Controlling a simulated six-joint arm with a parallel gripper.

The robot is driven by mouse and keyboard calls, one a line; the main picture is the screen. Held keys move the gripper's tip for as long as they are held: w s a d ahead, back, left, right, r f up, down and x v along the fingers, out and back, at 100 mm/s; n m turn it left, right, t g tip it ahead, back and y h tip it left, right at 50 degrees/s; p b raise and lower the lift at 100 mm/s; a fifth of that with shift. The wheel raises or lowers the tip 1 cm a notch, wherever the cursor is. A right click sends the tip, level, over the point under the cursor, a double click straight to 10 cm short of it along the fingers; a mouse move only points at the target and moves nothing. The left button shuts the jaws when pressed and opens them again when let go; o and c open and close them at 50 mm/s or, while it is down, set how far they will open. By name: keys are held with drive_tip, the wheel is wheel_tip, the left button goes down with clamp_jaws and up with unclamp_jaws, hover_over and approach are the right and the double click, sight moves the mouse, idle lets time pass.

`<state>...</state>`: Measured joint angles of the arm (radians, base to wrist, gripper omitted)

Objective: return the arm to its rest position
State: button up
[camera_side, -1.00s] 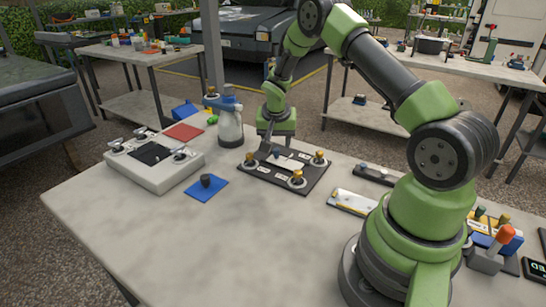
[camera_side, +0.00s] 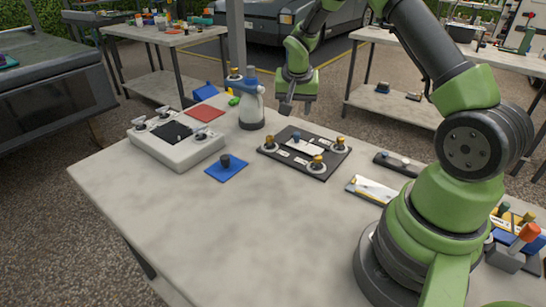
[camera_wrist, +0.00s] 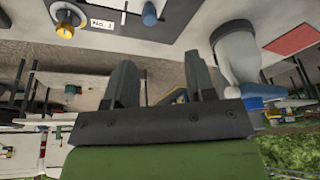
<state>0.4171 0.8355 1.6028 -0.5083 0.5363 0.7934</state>
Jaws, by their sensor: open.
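My gripper (camera_side: 296,108) is up in the air above the far edge of the table, behind and above the black board (camera_side: 322,171). In the wrist view its two dark fingers (camera_wrist: 162,82) stand well apart with nothing between them. It is open, empty and apart from the board. The board lies flat and carries brass-topped knobs and a white plate with a small blue knob (camera_side: 297,137). In the wrist view this blue knob (camera_wrist: 150,13) and a brass knob (camera_wrist: 65,25) show at the top.
A spray bottle (camera_side: 251,105) stands left of the board, close to my gripper. A white panel box (camera_side: 178,146), a red pad (camera_side: 204,112) and a blue pad with a dark knob (camera_side: 222,172) lie further left. The table's near-left area is bare.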

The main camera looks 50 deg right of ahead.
drive_tip(key=s+a+r+n+t, duration=0.1)
drive_tip(key=s+a+r, duration=0.1)
drive_tip(key=a+r, duration=0.3)
drive_tip(key=s+a+r+n+t+y, duration=0.1)
drive_tip(key=s+a+r, duration=0.15)
drive_tip(key=r, duration=0.35)
drive_tip(key=s+a+r+n+t, duration=0.1)
drive_tip(key=s+a+r, duration=0.1)
drive_tip(key=a+r, duration=0.3)
drive_tip(key=s+a+r+n+t+y, duration=0.1)
drive_tip(key=s+a+r+n+y, duration=0.1)
drive_tip(key=s+a, duration=0.2)
drive_tip(key=s+a+r+n+t+y, duration=0.1)
drive_tip(key=s+a, duration=0.4)
drive_tip(key=s, duration=0.5)
drive_tip(key=shift+s+r+n+y, duration=0.35)
drive_tip(key=shift+r+n+y, duration=0.25)
drive_tip(key=shift+n, duration=0.3)
